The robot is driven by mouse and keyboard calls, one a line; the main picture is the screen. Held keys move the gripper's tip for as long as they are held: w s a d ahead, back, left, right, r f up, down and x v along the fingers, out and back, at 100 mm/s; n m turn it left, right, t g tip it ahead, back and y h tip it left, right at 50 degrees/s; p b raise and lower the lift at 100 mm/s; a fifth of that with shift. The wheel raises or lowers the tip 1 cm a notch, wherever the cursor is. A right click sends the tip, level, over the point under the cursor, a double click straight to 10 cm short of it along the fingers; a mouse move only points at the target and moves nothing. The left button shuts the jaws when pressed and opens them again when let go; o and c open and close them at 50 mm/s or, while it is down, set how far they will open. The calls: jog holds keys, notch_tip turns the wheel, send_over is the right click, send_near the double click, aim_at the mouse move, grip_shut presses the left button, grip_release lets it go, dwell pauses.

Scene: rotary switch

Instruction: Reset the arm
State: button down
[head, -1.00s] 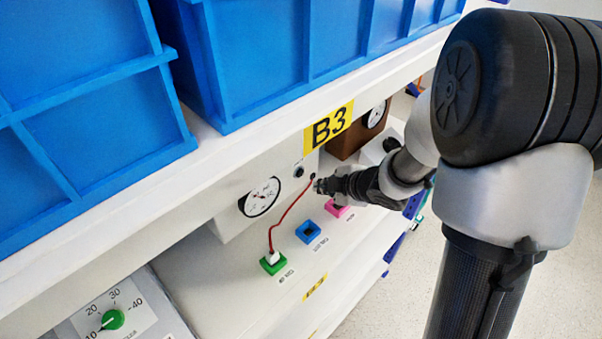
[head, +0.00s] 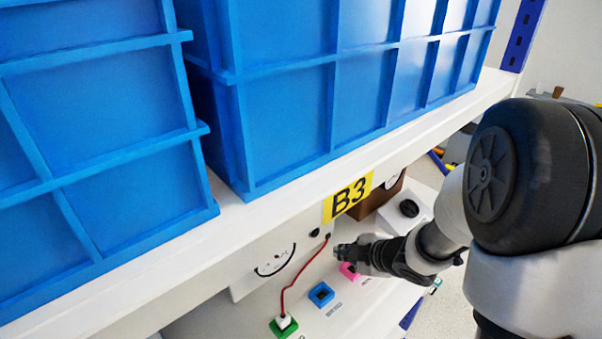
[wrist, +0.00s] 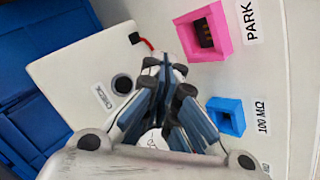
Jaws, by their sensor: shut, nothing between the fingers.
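My gripper (head: 340,251) is shut and empty, in front of the white panel under the shelf, close to the pink socket (head: 348,271). In the wrist view my gripper's fingers (wrist: 166,68) are together. The pink socket, labelled PARK (wrist: 205,35), and the blue socket, labelled 100 MΩ (wrist: 227,116), lie to their right there. A black round button labelled CHECK (wrist: 122,84) is to their left. A red lead (head: 303,268) runs from the panel to the green socket (head: 284,325).
A dial gauge (head: 276,262) is partly hidden by the shelf. A black knob (head: 409,208) is farther back. Open floor lies at right.

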jog(key=s+d+r+m+h+b, duration=0.3)
jog(key=s+d+r+m+h, duration=0.3)
jog(key=s+r+m, duration=0.35)
jog(key=s+a+r+m+g+y, duration=0.1)
jog(key=s+a+m, duration=0.3)
jog(key=s, duration=0.4)
jog(key=s+a+r+m+g+y+b, duration=0.1)
jog(key=s+a+m+g, duration=0.1)
jog(key=s, duration=0.7)
jog(key=shift+a+m+g, duration=0.3)
jog(key=shift+a+m, duration=0.55)
jog(key=shift+a, duration=0.15)
